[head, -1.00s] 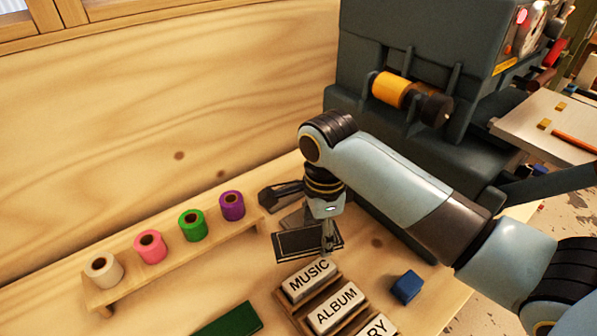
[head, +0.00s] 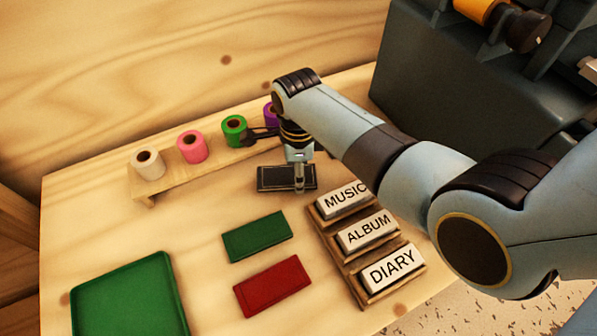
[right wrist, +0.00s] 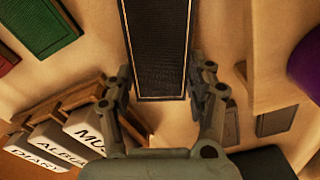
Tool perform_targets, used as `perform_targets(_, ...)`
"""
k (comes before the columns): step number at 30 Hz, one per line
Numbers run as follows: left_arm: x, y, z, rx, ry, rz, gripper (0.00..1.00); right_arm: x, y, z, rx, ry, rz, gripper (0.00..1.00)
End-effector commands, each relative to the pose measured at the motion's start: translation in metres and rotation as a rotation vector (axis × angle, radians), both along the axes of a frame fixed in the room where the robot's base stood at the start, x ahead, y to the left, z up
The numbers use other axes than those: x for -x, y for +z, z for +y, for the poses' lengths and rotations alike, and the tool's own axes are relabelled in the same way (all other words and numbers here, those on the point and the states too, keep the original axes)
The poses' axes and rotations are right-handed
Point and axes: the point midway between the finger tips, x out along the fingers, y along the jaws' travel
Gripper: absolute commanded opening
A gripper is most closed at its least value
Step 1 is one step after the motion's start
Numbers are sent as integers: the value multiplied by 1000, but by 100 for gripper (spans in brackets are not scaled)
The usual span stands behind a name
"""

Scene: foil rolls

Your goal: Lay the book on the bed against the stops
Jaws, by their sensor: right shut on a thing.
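A black book with a thin pale border (head: 272,178) is at the front of the roll shelf, left of the MUSIC block. My right gripper (head: 299,188) reaches down at the book's right part and is shut on it. In the right wrist view the black book (right wrist: 157,45) stretches away between the two fingers (right wrist: 158,85). Whether it touches the table or is slightly raised I cannot tell. The bed and its stops are not clearly in view now. My left gripper is not in view.
A wooden rack (head: 334,240) holds blocks marked MUSIC, ALBUM and DIARY. A green book (head: 257,236), a red book (head: 272,287) and a green tray (head: 130,295) lie left of it. Coloured rolls stand on a shelf (head: 225,158) behind. The dark machine (head: 450,80) stands at back right.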

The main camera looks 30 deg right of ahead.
Motion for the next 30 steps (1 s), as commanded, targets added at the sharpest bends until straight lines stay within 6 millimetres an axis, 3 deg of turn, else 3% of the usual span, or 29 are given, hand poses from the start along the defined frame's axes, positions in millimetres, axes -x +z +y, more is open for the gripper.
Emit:
perform_targets(12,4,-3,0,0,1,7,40,0,-9,0,0,0,-1,22)
perform_targets(13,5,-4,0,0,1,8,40,0,-9,0,0,0,-1,57)
perform_targets(18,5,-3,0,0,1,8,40,0,-9,0,0,0,-1,79)
perform_targets(26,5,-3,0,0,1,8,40,0,-8,0,0,0,-1,79)
perform_targets(30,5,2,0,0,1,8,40,-1,4,0,0,-1,-4,79)
